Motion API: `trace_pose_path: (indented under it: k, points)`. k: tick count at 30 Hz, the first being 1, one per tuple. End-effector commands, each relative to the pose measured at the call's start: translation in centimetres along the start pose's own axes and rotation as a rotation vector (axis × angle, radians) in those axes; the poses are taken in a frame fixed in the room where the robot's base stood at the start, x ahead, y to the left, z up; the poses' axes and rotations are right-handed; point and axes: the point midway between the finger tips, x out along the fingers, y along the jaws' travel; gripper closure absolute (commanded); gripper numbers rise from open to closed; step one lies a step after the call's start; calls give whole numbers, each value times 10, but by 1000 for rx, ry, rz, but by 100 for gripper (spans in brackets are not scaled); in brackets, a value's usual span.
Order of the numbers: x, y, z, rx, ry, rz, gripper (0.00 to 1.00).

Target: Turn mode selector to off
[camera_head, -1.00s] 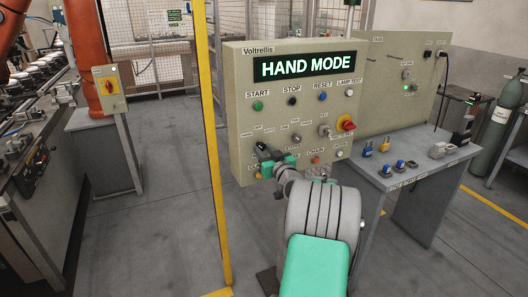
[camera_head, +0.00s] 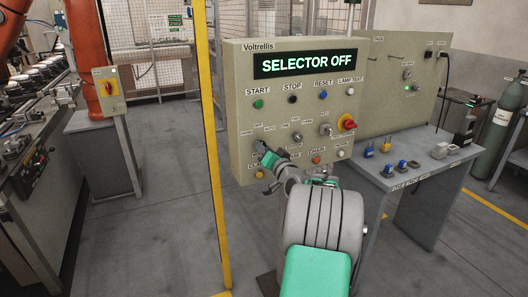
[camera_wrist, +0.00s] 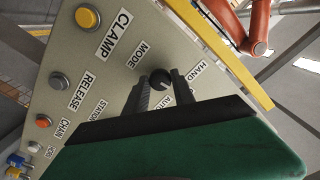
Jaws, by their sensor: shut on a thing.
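The mode selector (camera_wrist: 160,80) is a dark round knob on the beige control panel (camera_head: 240,110). In the wrist view it sits between my gripper's two dark fingers, near the labels MODE, HAND and AUTO. My gripper (camera_wrist: 163,88) is shut on the knob. In the head view my gripper (camera_head: 266,156) is at the panel's lower left and hides the knob. The panel display (camera_head: 305,64) reads SELECTOR OFF in green letters.
Buttons sit close by: yellow CLAMP (camera_wrist: 88,17), RELEASE (camera_wrist: 60,81) and orange CHAIN (camera_wrist: 43,121). A red emergency knob (camera_head: 347,122) is at the panel's right. A yellow post (camera_head: 212,150) stands just left of the panel. A table (camera_head: 420,170) with padlocks stands right.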

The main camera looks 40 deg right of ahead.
Motion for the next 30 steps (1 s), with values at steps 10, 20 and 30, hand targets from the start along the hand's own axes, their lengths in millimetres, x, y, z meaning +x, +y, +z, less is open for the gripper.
trace_pose_path:
  k: [10,20,30]
  points:
    - [0,0,1,128,-2,0,100]
    - [0,0,1,142,-2,0,100]
    - [0,0,1,141,-1,0,53]
